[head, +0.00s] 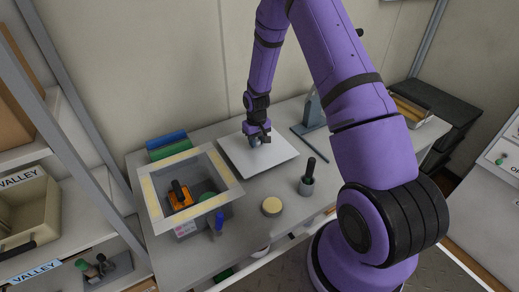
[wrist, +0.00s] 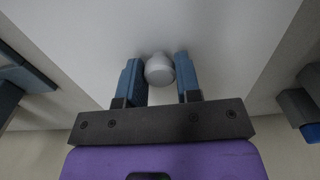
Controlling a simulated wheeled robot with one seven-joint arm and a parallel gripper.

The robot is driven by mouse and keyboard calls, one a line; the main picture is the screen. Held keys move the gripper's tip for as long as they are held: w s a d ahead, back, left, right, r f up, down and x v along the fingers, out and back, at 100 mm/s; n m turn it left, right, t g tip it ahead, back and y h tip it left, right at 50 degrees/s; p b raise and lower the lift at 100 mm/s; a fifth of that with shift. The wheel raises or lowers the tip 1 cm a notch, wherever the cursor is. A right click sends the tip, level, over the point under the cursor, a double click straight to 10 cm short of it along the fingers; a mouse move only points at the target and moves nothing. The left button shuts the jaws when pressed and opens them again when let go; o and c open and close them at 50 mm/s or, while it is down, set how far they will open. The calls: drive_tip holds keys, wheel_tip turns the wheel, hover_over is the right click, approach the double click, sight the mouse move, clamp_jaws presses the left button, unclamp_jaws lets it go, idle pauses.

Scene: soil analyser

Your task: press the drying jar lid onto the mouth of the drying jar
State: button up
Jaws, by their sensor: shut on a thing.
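The drying jar lid (head: 275,165) looks like a flat white square plate and is on or just above the middle of the bench. In the wrist view its pale surface (wrist: 225,50) fills the middle, with a round whitish knob (wrist: 159,69). My gripper (head: 259,142) is shut on that knob, one blue finger on each side in the wrist view (wrist: 160,77). The knob is hidden in the head view. The drying jar (head: 231,187) appears to be the square, open-topped box left of the lid, with cream strips on its rim. An orange item (head: 180,198) and a green item (head: 207,197) show inside.
Blue and green boxes (head: 167,143) lie behind the jar. A blue-topped item (head: 218,224) stands at its front right corner. A round cream-topped tin (head: 272,207) and a grey cup with a dark handle (head: 307,186) stand in front of the lid. A grey-blue stand (head: 312,112) is behind right.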

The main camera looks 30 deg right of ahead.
sight(257, 140)
drive_tip(key=shift+r, duration=1.55)
